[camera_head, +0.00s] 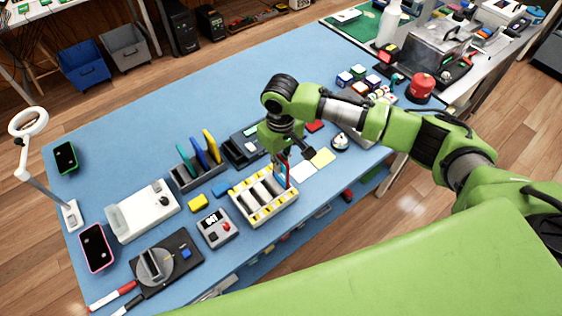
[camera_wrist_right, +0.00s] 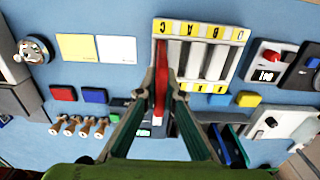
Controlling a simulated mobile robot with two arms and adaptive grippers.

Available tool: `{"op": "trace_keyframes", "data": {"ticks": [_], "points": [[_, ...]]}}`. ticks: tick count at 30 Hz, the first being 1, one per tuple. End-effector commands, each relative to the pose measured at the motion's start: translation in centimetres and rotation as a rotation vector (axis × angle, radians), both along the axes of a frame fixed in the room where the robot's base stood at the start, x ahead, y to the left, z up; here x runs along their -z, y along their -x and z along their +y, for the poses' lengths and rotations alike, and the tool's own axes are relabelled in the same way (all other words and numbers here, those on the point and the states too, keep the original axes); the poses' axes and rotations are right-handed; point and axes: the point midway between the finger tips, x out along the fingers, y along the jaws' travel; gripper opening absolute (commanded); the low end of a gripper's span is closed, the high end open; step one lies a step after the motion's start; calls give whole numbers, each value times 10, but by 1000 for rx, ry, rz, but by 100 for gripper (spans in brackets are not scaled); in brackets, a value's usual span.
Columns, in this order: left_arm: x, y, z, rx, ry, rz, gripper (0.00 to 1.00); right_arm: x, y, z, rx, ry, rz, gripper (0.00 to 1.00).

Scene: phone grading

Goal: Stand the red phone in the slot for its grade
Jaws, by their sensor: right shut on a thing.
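The red phone (camera_head: 287,172) is on edge between the fingers of my right gripper (camera_head: 281,160), which is shut on it. The gripper is over one end of the cream slot rack (camera_head: 247,212), at its right in the head view. In the right wrist view, the red phone (camera_wrist_right: 162,85) lines up with the leftmost slot of the rack (camera_wrist_right: 222,60), and my right gripper (camera_wrist_right: 161,92) closes around it. I cannot tell how deep its lower edge sits. The other slots look empty. Yellow letter labels mark the slots. My left gripper is not in view.
A dark rack (camera_head: 185,184) holding green, blue and yellow phones stands left of the slot rack. A grey tester (camera_head: 216,228) and a yellow block (camera_head: 198,202) are close by. Yellow and white cards (camera_head: 323,158) and a bell (camera_head: 340,142) lie to the right.

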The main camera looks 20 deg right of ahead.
Motion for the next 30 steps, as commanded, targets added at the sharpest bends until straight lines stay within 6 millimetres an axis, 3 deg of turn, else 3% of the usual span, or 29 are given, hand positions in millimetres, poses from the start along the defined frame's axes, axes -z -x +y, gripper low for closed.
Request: {"op": "trace_keyframes", "data": {"ticks": [26, 27, 28, 30], "points": [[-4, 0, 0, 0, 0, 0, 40, 10, 0, 1, 0, 0, -1, 0], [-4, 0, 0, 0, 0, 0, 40, 10, 0, 1, 0, 0, -1, 18], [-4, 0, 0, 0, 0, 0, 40, 10, 0, 0, 0, 0, -1, 26], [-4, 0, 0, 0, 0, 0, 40, 10, 0, 0, 0, 0, -1, 28]]}}
